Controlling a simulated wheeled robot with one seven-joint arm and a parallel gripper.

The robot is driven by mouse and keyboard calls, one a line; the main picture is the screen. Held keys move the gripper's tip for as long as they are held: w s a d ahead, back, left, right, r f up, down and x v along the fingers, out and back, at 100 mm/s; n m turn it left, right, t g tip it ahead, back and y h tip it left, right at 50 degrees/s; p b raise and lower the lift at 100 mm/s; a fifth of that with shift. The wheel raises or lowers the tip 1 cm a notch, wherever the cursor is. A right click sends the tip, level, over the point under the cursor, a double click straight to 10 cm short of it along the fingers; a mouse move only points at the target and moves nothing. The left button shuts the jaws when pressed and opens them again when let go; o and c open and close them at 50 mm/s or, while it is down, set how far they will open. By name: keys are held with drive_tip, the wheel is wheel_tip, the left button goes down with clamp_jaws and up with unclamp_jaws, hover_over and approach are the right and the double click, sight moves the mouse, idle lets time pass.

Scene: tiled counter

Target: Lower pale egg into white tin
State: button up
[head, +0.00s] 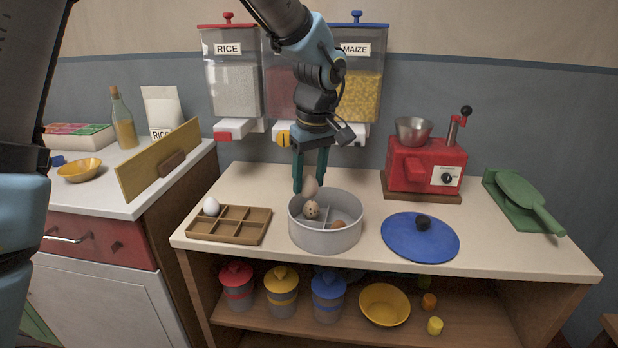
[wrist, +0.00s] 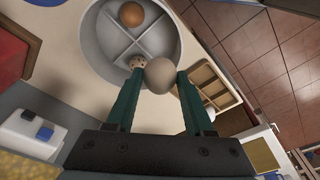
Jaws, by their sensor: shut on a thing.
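My gripper (head: 310,183) is shut on a pale beige egg (head: 310,188), held just above the back left part of the round white tin (head: 325,240). In the wrist view the egg (wrist: 160,77) sits between the green fingertips (wrist: 160,72), over the tin's rim side. The tin (wrist: 93,50) has a crossed divider making compartments. A speckled egg (head: 312,210) lies in the tin close to the held egg, partly hidden by a finger in the wrist view. A brown egg (head: 338,224) lies in another compartment and shows in the wrist view (wrist: 131,14).
A wooden sectioned tray (head: 258,225) with a white egg (head: 211,206) stands left of the tin. A blue lid (head: 420,238) lies to the right. A red grinder (head: 428,165) and food dispensers (head: 234,85) are behind. A green scoop (head: 522,192) lies far right.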

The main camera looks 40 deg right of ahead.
sight(309, 199)
drive_tip(key=shift+f+b, duration=2.3)
drive_tip(key=shift+f, duration=0.8)
drive_tip(key=shift+f, duration=0.15)
drive_tip(key=o, duration=0.9)
drive_tip(key=shift+c, duration=0.2)
drive_tip(key=r, duration=0.3)
drive_tip(key=s+r, duration=0.1)
drive_tip(key=r, duration=0.3)
drive_tip(key=r+b, duration=0.1)
drive_tip(key=r, duration=0.2)
drive_tip(key=shift+s+r, duration=0.3)
drive_tip(key=shift+r, duration=0.05)
